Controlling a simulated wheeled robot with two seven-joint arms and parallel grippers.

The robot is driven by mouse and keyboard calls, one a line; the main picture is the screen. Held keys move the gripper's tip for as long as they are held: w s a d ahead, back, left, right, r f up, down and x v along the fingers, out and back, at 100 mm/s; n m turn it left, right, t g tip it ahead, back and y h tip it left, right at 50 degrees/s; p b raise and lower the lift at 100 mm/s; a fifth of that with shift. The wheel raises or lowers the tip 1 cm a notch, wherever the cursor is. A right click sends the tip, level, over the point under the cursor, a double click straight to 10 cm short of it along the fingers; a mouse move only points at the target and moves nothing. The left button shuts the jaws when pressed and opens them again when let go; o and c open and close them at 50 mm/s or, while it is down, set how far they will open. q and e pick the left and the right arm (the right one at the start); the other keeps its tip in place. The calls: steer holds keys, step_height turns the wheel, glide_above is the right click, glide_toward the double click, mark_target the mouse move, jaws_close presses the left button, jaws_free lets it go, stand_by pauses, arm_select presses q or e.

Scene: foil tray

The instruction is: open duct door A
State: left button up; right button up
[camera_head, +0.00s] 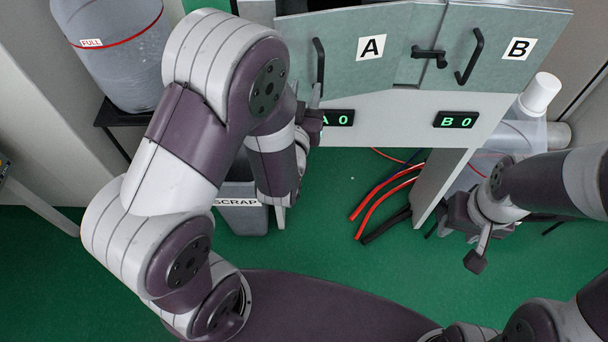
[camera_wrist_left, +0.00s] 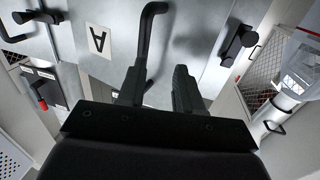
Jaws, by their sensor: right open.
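Door A (camera_head: 345,73) is a grey-green panel marked A, with a black bar handle (camera_head: 318,62) near its left edge. It seems set at a slight angle to door B (camera_head: 515,75); I cannot tell how far it stands ajar. A black latch (camera_head: 429,55) sits between the doors. My left gripper (camera_head: 312,103) is just below the handle, partly hidden by my arm. In the left wrist view its fingers (camera_wrist_left: 158,90) are apart, with the handle (camera_wrist_left: 146,40) ahead, overlapping one finger. Whether they touch is unclear. My right gripper (camera_head: 478,248) is open and empty at the lower right.
Displays A 0 (camera_head: 338,118) and B 0 (camera_head: 456,120) are below the doors. A scrap bin (camera_head: 240,212) and red and black hoses (camera_head: 382,200) are on the green floor.

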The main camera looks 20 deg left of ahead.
arm_select(q)
steer(key=s+d+f+m+g+h, duration=0.1)
steer(key=s+d+f+g+h, duration=0.1)
steer(key=s+f+g, duration=0.8)
steer(key=shift+s+d+f+m+g, duration=0.2)
steer(key=shift+f+m+g, duration=0.15)
steer(key=shift+f, duration=1.2)
arm_select(e)
steer(key=shift+s+a+f, duration=0.1)
steer(key=shift+s+a, duration=0.2)
